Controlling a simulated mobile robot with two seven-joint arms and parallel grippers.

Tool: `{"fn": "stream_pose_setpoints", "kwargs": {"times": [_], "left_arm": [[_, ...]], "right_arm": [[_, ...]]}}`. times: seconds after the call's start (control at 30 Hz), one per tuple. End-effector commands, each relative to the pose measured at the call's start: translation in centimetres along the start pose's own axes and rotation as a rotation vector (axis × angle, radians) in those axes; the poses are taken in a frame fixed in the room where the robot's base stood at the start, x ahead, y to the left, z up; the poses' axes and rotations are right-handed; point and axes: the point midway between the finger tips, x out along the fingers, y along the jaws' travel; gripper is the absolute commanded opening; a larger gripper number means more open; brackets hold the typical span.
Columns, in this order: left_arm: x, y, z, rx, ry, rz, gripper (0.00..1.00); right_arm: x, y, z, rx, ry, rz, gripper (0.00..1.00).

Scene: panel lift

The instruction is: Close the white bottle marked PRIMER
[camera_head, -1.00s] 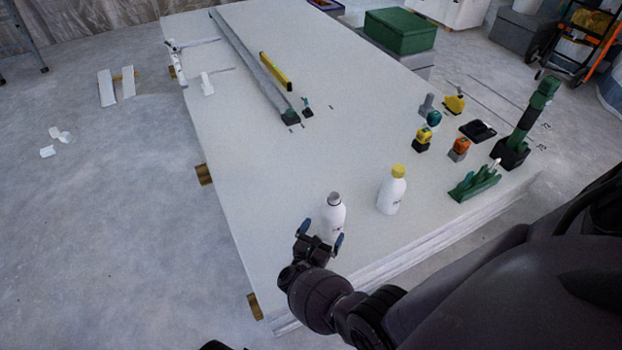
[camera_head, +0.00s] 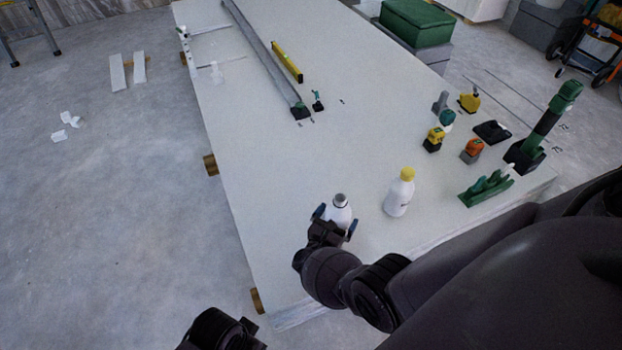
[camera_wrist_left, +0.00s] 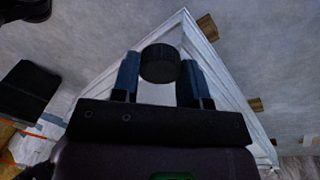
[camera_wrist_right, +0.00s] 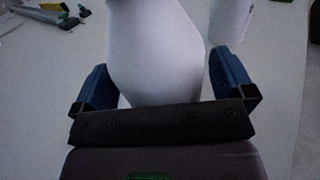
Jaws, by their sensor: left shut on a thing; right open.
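A white bottle (camera_head: 340,212) with a grey top stands upright near the front edge of the board. Its marking is not readable. My right gripper (camera_head: 336,222) is open, with one finger on each side of this bottle; in the right wrist view the bottle's body (camera_wrist_right: 158,50) rises between the fingers. My left gripper (camera_wrist_left: 160,72) is shut on a round black cap (camera_wrist_left: 160,63), seen in the left wrist view. In the head view only part of it shows, at the bottom edge.
The white board stack (camera_head: 300,160) is clear left of the bottles. To the right stand a yellow tool (camera_head: 434,140), an orange one (camera_head: 471,150), a green rack (camera_head: 487,188) and a tall green tool (camera_head: 545,128). A yellow level (camera_head: 287,62) lies farther back.

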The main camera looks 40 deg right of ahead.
Motion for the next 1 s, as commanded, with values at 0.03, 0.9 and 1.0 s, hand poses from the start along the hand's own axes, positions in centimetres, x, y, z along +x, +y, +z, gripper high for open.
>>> {"fn": "stream_pose_setpoints", "kwargs": {"times": [0.03,0.9,1.0], "left_arm": [[0.01,0.01,0.02,0.0,0.0,0.0,0.19],[0.02,0.02,0.01,0.0,0.0,0.0,0.19],[-0.02,0.0,0.0,0.0,0.0,0.0,0.19]], "right_arm": [[-0.01,-0.04,-0.03,0.0,0.0,0.0,1.0],[0.02,0.03,0.03,0.001,-0.002,0.0,0.36],[0.03,0.09,0.11,0.001,-0.001,0.0,0.36]]}}
